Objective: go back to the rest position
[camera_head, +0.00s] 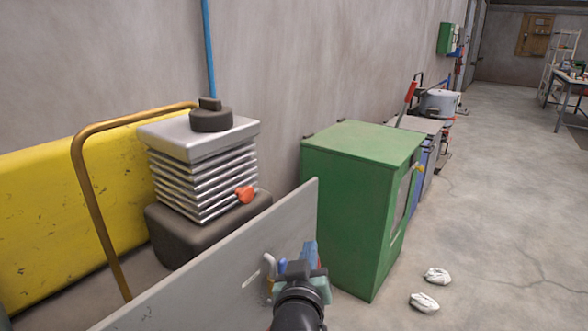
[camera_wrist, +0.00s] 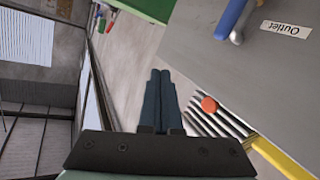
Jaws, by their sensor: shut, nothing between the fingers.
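My gripper shows in the wrist view (camera_wrist: 160,74) with its two dark fingers together and nothing between them. In the head view my gripper (camera_head: 309,248) is at the lower middle, in front of the right end of a grey panel (camera_head: 215,280). The wrist view shows the panel (camera_wrist: 210,70) too, with an "Outlet" label (camera_wrist: 284,29) and a blue handle (camera_wrist: 232,18) beside a grey one. The fingertips look clear of the handles in the wrist view. In the head view the blue handle (camera_head: 282,266) is close beside my gripper; I cannot tell the gap.
A green cabinet (camera_head: 345,195) stands just right of the panel. Behind the panel are a finned grey unit (camera_head: 200,170) with an orange-red knob (camera_head: 245,194), a brown rail (camera_head: 92,195) and a yellow block (camera_head: 40,215). Two whitish lumps (camera_head: 424,302) lie on the otherwise open floor at right.

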